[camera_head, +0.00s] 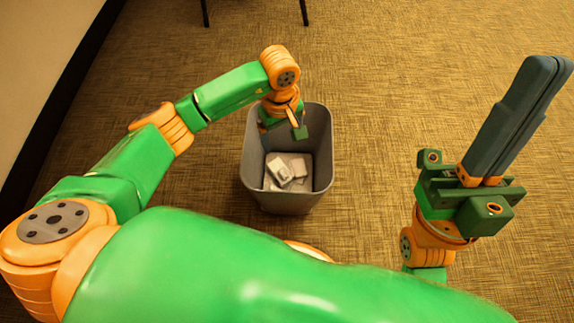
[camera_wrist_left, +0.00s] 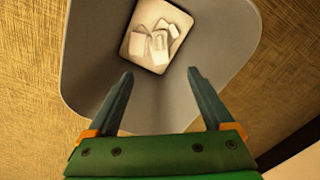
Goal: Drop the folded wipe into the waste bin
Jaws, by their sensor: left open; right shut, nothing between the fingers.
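The grey waste bin (camera_head: 254,150) stands upright on the floor, its open top facing up. Several pale, whitish pieces lie on its bottom; one lighter piece (camera_head: 279,171) sits left of another (camera_head: 298,166). One of these may be the folded wipe, but I cannot tell which. My left gripper (camera_head: 283,128) is over the bin's mouth, pointing down. In the left wrist view its fingers (camera_wrist_left: 160,73) are open and empty, with the pale pieces (camera_wrist_left: 157,45) beyond them inside the bin (camera_wrist_left: 90,60). My right gripper (camera_head: 545,72) is shut and empty, well right of the bin.
Woven tan floor (camera_head: 400,80) lies clear around the bin. Two thin dark legs (camera_head: 304,10) of some furniture stand at the top edge. A pale surface with a dark edge (camera_head: 60,80) runs along the left.

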